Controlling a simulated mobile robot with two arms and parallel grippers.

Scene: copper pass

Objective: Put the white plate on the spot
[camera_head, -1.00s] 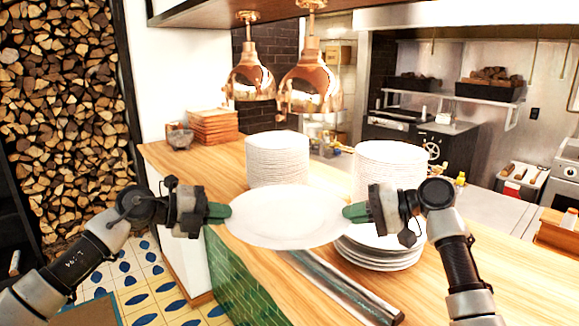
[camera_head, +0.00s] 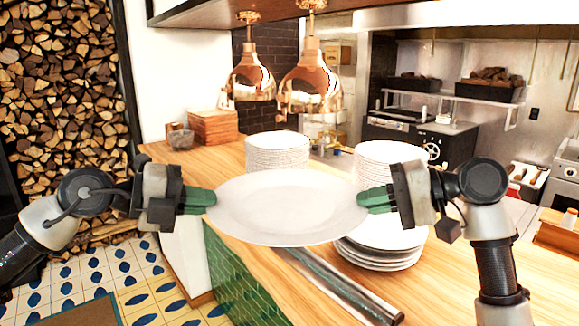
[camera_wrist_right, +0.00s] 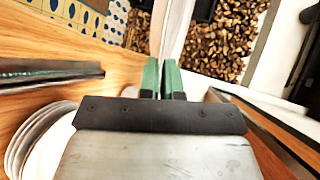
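The white plate (camera_head: 288,208) is held up between my two grippers, above the wooden counter and in front of the plate stacks. It looks about level, tilted slightly toward the camera. My left gripper (camera_head: 212,197) is shut on its left rim. My right gripper (camera_head: 362,199) is shut on its right rim. In the right wrist view, the green fingers (camera_wrist_right: 161,78) pinch the plate's edge (camera_wrist_right: 172,30). I cannot make out a marked spot on the counter; the plate and arms hide part of the surface.
Tall plate stacks stand on the counter (camera_head: 470,270) at the left (camera_head: 277,150) and right (camera_head: 390,160). A shorter stack (camera_head: 382,255) is just below my right gripper. A metal rail (camera_head: 335,287) runs along the front. Copper lamps (camera_head: 310,90) hang behind. The right counter is clear.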

